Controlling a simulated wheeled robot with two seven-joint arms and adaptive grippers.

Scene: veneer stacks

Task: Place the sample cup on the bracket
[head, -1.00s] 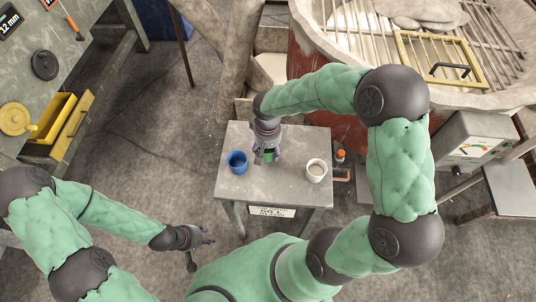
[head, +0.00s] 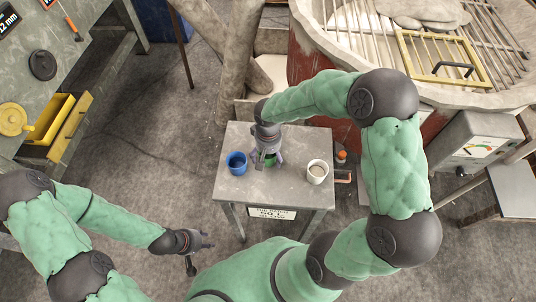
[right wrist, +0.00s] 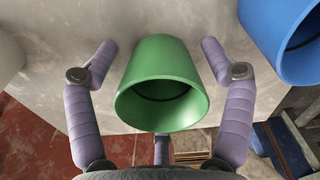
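A green cup (right wrist: 160,85) stands on the small grey table (head: 230,188), between a blue cup (head: 236,163) and a white cup (head: 317,171). My right gripper (right wrist: 158,45) is open, with its fingers on either side of the green cup and a narrow gap on each side. In the head view, the right gripper (head: 267,158) hides part of the green cup. My left gripper (head: 208,240) hangs empty over the floor, left of the table; its finger opening is too small to judge. None of the cups is clearly marked as the sample cup.
At the table's right edge are an orange-capped item (head: 341,156) and a copper-coloured bent piece (head: 345,177), possibly the bracket. A label plate (head: 270,213) is on the front. A large round vessel with a grille (head: 440,60) stands behind right. A workbench is at left.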

